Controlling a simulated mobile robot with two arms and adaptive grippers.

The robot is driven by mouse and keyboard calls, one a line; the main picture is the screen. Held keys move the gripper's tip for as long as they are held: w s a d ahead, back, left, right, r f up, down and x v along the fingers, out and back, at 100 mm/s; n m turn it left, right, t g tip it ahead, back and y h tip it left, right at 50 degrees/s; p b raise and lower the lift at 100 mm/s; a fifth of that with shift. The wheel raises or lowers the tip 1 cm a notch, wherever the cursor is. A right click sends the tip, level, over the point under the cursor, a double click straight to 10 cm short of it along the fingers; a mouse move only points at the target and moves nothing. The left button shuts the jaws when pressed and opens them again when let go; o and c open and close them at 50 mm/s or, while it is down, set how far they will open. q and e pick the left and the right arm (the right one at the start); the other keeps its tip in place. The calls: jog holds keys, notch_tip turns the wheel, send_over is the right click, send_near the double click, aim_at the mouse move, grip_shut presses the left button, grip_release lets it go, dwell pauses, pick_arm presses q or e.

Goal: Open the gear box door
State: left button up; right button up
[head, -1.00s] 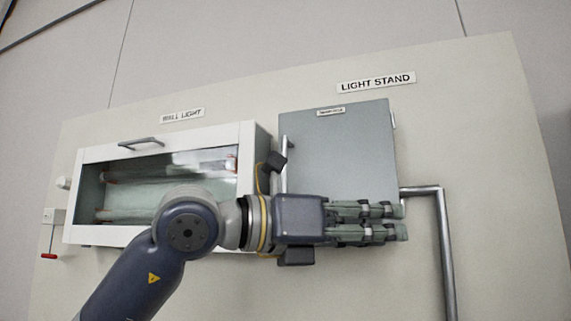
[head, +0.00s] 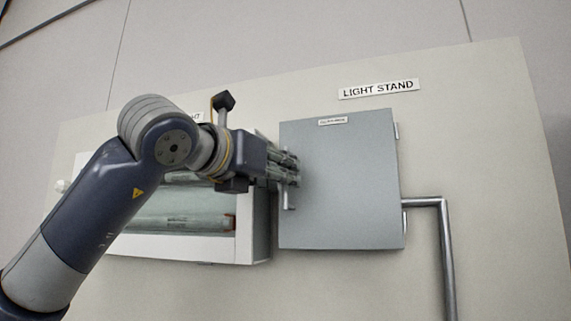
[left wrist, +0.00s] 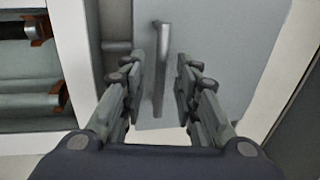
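The grey box with a closed door (head: 345,185) hangs on the panel under the LIGHT STAND sign; the small label on its door is too blurred to read. Its upright metal handle (head: 288,200) is near the door's left edge, and my fingers cover its upper part. My left gripper (head: 292,169) comes in from the left in front of this handle. In the left wrist view the handle (left wrist: 161,68) stands between the two spread fingers of the left gripper (left wrist: 158,72), with gaps on both sides. My right gripper is out of view.
A white-framed case (head: 262,225) with a window and cylinders inside is mounted just left of the grey box, partly behind my arm. A metal pipe (head: 445,250) runs from the box's right side downward. The panel (head: 490,150) is bare further right.

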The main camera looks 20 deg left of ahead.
pick_arm(q)
jog(key=shift+p+x, duration=0.35)
jog(key=shift+x, duration=0.95)
grip_shut()
jog(key=shift+s, duration=0.1)
